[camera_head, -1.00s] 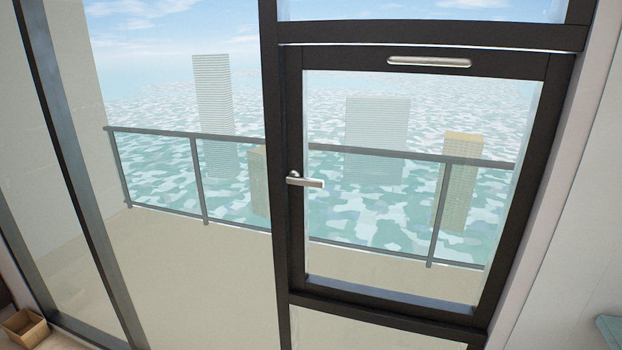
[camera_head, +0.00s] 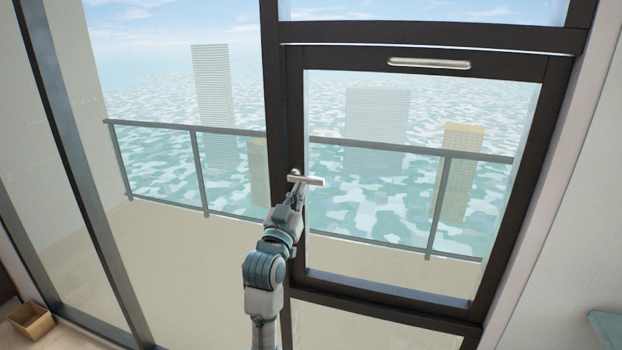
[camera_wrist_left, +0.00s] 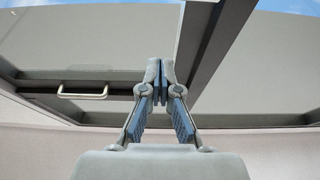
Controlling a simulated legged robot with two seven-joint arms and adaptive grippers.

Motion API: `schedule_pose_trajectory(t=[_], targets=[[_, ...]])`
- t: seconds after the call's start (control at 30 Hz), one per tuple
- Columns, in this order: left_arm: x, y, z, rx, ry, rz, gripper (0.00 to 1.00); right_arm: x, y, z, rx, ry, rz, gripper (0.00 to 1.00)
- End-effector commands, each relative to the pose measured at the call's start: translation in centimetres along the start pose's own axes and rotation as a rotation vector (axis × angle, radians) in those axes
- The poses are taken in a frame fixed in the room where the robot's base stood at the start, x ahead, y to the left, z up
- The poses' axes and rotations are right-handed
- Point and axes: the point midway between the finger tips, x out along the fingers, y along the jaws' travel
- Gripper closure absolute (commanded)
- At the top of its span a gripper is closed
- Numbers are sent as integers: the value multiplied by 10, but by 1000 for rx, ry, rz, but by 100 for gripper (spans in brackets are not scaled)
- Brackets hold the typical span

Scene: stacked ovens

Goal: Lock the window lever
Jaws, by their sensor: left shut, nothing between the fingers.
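The window lever (camera_head: 312,181) is a silver handle on the left side of the dark window frame (camera_head: 296,90). It points right, about level, in the head view. My left gripper (camera_head: 298,190) comes up from below and its tip is just under the lever, near its pivot end. Whether they touch cannot be told. In the left wrist view the fingers of my left gripper (camera_wrist_left: 161,84) are shut with nothing between them. I cannot make out the lever in that view. My right gripper is not in view.
A silver bar handle (camera_head: 429,64) is on the window's top rail; a similar bar (camera_wrist_left: 83,92) shows in the left wrist view. Outside are a balcony railing (camera_head: 400,153) and towers. A small open box (camera_head: 31,321) sits at the lower left.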

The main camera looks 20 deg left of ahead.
Motion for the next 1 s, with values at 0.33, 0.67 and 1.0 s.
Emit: schedule_pose_trajectory(t=[0.33,0.67,1.0], targets=[[4,0,0,0,-1,0,100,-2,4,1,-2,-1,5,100],[64,0,-2,0,-5,1,100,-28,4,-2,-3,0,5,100],[92,0,24,-1,-5,0,100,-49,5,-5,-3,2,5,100]])
